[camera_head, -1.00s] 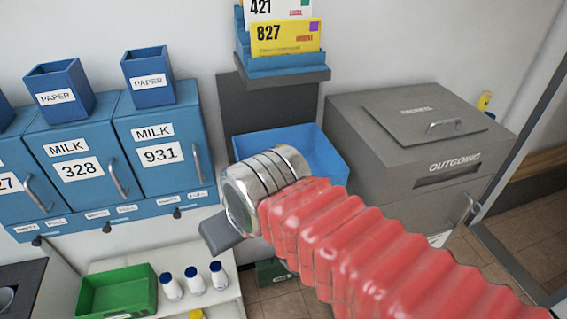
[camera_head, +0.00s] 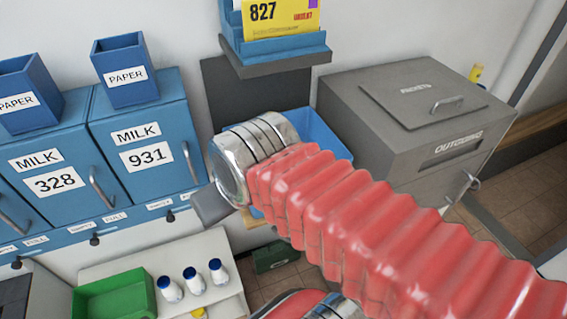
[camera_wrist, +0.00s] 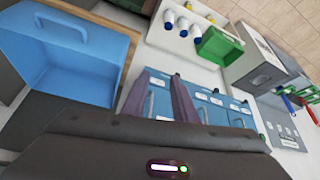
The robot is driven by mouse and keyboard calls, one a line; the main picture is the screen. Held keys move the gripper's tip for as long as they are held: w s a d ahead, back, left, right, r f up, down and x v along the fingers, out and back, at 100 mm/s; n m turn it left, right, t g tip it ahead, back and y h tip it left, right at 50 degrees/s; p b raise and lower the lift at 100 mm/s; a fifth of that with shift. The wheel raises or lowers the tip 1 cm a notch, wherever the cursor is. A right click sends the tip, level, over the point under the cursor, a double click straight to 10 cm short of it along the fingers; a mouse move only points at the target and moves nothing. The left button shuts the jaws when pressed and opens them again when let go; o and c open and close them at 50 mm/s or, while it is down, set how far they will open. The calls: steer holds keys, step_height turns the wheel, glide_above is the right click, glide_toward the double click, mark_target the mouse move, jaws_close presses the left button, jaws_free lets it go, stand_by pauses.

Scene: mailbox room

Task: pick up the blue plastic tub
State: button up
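The blue plastic tub (camera_head: 322,133) sits behind my wrist in the head view, against the dark panel and left of the grey outgoing box. My arm covers much of it there. In the wrist view the tub (camera_wrist: 72,68) is large at the upper left, with a handle on its side. My gripper (camera_wrist: 157,82) shows two dark fingers standing apart, with blue cabinet fronts visible between them. It is open and empty, and the tub lies to the left of the fingers in the wrist view. In the head view only one grey finger shows clearly.
Blue milk cabinets (camera_head: 145,155) with handles line the wall at left. A white shelf (camera_head: 225,258) below holds a green tub (camera_head: 112,296) and white bottles (camera_head: 195,281). The grey outgoing box (camera_head: 430,120) stands right of the blue tub. A letter rack (camera_head: 275,55) hangs above it.

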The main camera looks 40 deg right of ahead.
steer(key=shift+d, duration=0.1)
steer(key=w+d+n+g, duration=0.1)
steer(key=d+n+g, duration=0.1)
steer(key=d+n, duration=0.5)
steer(key=w+d+n+g, duration=0.2)
steer(key=d+n, duration=0.5)
steer(key=d, duration=0.9)
steer(key=shift+w+f+n+g, duration=0.15)
steer(key=shift+w+n+g, duration=0.2)
steer(key=shift+g, duration=0.25)
steer(key=shift+f, duration=0.15)
step_height(320, 180, down, 8)
steer(key=shift+f, duration=0.2)
steer(key=shift+w+f, duration=0.15)
steer(key=shift+f, duration=2.45)
steer(key=shift+c, duration=0.6)
